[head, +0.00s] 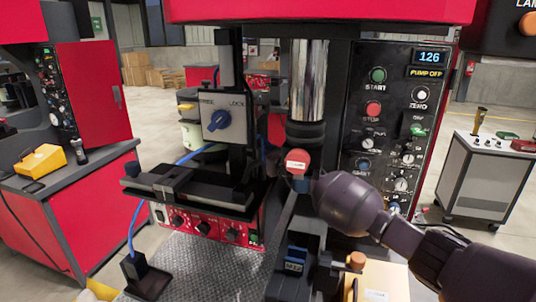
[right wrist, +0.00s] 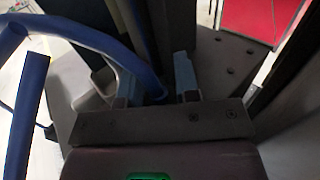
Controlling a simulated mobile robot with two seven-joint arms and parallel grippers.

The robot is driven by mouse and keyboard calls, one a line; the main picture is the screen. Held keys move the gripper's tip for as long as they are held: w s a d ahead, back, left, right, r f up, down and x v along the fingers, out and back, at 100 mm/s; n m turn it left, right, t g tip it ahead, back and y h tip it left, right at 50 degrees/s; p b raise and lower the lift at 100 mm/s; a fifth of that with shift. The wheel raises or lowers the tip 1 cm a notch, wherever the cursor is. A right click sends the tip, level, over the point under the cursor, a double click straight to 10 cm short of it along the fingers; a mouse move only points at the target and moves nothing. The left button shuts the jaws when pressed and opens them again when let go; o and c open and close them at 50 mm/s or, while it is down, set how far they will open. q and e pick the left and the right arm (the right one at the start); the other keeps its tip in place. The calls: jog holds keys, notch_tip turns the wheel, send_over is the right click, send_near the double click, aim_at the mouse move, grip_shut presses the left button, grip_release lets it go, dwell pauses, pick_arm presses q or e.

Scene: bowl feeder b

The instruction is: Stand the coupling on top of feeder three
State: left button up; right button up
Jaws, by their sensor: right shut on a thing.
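My right arm comes in from the right in the head view and ends by the press column, where its gripper is not clearly visible. I cannot make out a coupling for certain, nor a feeder marked three. A red-orange cap with a white label (head: 298,160) shows at the arm's far end in the head view. My left gripper is not in view.
A control panel (head: 386,130) stands right of the chrome ram (head: 308,82). A black vise-like fixture (head: 190,186) sits above a red knob box (head: 215,226) at left. A blue-black block (head: 292,262) stands at front. A grey cart (head: 478,178) is at right.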

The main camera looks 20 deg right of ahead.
jog(key=shift+f, duration=0.2)
jog(key=shift+f, duration=0.1)
jog(key=o, duration=0.9)
jog(key=shift+o, duration=0.2)
jog(key=v, duration=1.2)
jog(key=shift+r, duration=0.25)
